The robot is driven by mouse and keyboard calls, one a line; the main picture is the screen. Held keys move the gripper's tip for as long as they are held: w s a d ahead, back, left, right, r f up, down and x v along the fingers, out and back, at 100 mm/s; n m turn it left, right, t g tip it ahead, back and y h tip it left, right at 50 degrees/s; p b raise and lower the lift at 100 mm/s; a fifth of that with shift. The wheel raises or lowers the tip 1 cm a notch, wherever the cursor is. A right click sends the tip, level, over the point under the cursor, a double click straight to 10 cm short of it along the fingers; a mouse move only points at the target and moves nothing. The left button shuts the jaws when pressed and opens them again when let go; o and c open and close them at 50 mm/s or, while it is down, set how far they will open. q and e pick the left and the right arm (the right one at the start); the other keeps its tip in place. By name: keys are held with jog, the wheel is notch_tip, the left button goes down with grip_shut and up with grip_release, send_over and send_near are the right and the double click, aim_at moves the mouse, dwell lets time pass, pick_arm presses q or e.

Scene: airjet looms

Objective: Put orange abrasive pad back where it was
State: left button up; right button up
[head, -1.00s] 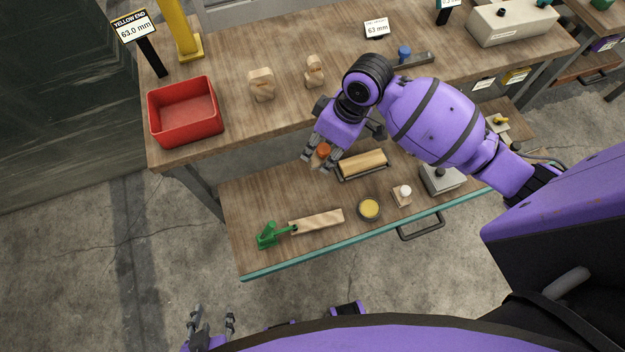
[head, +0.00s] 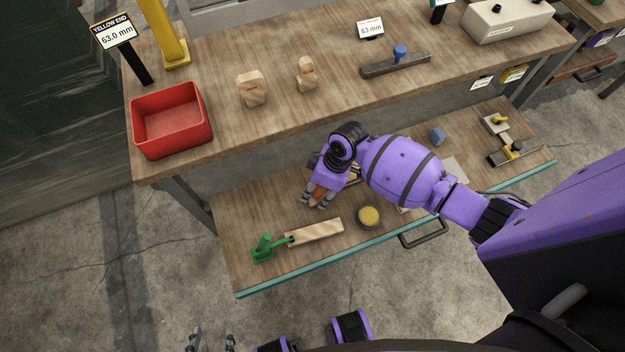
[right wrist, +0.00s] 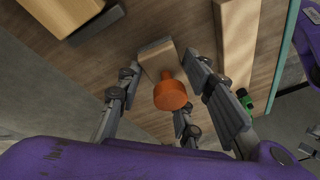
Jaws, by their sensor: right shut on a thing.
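The orange abrasive pad (right wrist: 171,94) is a pale wooden block with a round orange knob, seen between my right gripper's fingers in the right wrist view. In the head view, only a bit of its orange (head: 318,193) shows between the fingers. My right gripper (head: 316,200) is shut on it, over the lower drawer surface (head: 245,215), behind the pale wooden strip (head: 314,232). Whether the pad touches the surface I cannot tell. My left gripper (head: 211,340) is at the bottom edge, fingers apart and empty, away from the drawer.
A round yellow tin (head: 369,217) sits right of the strip. My right arm hides much of the drawer's middle. A red bin (head: 172,120) and wooden blocks (head: 252,90) stand on the upper bench.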

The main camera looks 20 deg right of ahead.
jog(key=w, duration=0.3)
jog(key=shift+w+a+f, duration=0.1)
jog(key=shift+w+f, duration=0.05)
jog(key=shift+w, duration=0.25)
jog(key=shift+f, duration=0.35)
jog(key=shift+f, duration=0.1)
jog(key=shift+f+b, duration=0.15)
jog(key=shift+b, duration=0.15)
jog(key=o, duration=1.1)
jog(key=shift+o, duration=0.2)
jog(key=shift+r, duration=0.55)
jog(key=p+v, duration=0.1)
jog(key=v, duration=0.2)
jog(key=d, duration=0.4)
jog(key=d+b, duration=0.1)
jog(key=d, duration=0.7)
jog(key=shift+s+f, duration=0.3)
jog(key=shift+s, duration=0.05)
